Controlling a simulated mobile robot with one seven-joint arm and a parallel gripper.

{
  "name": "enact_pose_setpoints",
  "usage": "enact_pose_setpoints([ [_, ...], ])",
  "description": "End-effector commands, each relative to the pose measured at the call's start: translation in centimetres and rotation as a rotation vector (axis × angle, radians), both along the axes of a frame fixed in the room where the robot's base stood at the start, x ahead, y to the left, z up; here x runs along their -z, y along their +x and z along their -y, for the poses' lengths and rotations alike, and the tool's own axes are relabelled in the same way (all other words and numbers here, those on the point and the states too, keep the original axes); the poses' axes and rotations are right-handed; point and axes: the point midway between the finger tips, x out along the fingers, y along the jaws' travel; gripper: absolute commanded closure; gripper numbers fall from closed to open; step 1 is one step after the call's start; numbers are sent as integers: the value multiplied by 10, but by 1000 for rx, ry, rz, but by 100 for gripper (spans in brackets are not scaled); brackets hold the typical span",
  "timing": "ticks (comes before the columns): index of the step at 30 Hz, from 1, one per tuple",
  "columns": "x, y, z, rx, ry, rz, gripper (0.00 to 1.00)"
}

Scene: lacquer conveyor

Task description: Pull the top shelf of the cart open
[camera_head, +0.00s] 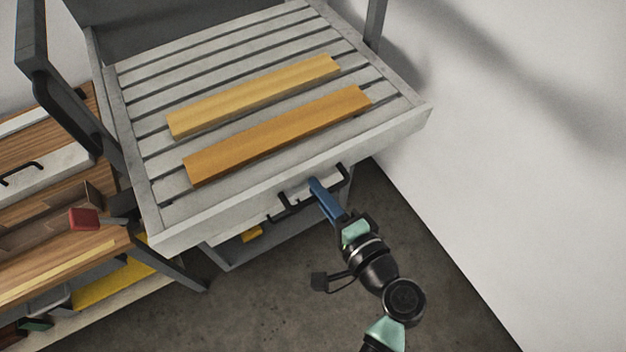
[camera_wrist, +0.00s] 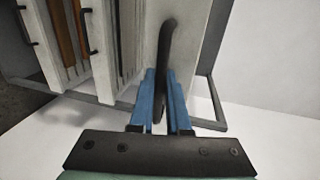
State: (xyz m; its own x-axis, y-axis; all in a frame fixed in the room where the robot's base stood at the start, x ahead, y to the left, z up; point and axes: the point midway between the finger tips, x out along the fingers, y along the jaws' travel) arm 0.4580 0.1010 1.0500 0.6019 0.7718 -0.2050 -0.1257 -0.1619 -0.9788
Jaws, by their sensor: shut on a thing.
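The cart's top shelf (camera_head: 225,226) is a grey slatted tray, standing out toward me over the lower part of the cart, in the middle of the head view. A black bar handle (camera_head: 343,176) is on its front face. My gripper (camera_head: 314,184) is at this handle, with its blue fingers shut on it. In the wrist view the black handle (camera_wrist: 166,45) runs between the two blue fingers (camera_wrist: 160,98). The fingers hide part of the handle. Two wooden planks, one pale (camera_head: 255,95) and one orange-brown (camera_head: 275,133), lie on the shelf's slats.
A wooden workbench (camera_head: 70,247) with a red-ended tool (camera_head: 84,219) stands at the left. A white wall (camera_head: 500,150) is close on the right. Grey floor (camera_head: 250,305) is clear in front of the cart. A yellow item (camera_head: 251,234) sits lower in the cart.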

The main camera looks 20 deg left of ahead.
Motion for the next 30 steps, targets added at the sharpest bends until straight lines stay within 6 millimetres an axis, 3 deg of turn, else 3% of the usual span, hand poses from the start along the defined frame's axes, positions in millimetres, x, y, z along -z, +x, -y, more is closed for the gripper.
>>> enact_pose_setpoints([
  [6, -1, -21, 28, 4, 0, 1, 100],
  [12, -1, -32, 42, 3, 0, 3, 100],
  [27, -1, -36, 47, 1, 1, 4, 100],
  [28, -1, -36, 47, 1, 1, 4, 82],
  [30, -1, -36, 47, 1, 1, 4, 74],
])
